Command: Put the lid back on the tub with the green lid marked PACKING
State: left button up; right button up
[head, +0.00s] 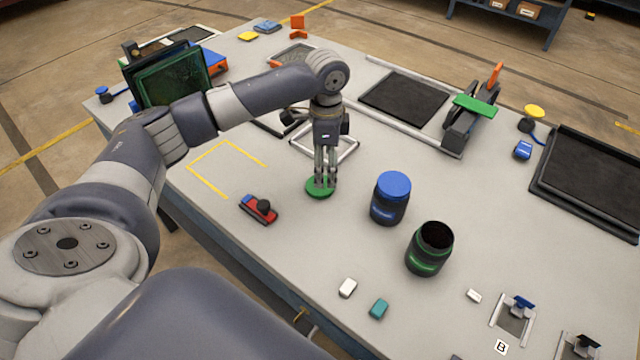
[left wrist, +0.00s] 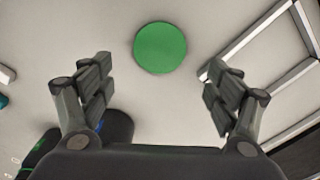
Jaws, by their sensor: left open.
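The green lid (head: 318,188) lies flat on the table, clear of the tubs. It also shows as a plain green disc in the left wrist view (left wrist: 160,48). My left gripper (head: 325,183) points down over the lid. In the left wrist view its fingers (left wrist: 160,95) are spread wide with nothing between them, and the lid shows beyond the gap. The open dark tub with green bands (head: 428,255) stands upright, right of and nearer than the lid. A dark tub with a blue lid (head: 390,198) stands between them. My right gripper is not in view.
A red and blue tool (head: 259,208) lies left of the lid. A white block (head: 347,288) and a teal block (head: 378,309) lie in front of the open tub. A metal frame (head: 340,150) lies behind the lid. A black tray (head: 590,180) is at the right.

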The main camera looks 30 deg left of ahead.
aim_at(319, 194)
pick_arm(q)
jog(key=shift+f, duration=0.35)
jog(key=f, duration=0.3)
jog(key=f+p, duration=0.1)
jog(key=f, duration=0.1)
jog(key=shift+s+a, duration=0.3)
jog(key=shift+a, duration=0.05)
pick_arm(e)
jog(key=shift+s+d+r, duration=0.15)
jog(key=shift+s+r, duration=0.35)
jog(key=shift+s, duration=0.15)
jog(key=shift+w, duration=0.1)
pick_arm(q)
jog(key=c, duration=0.7)
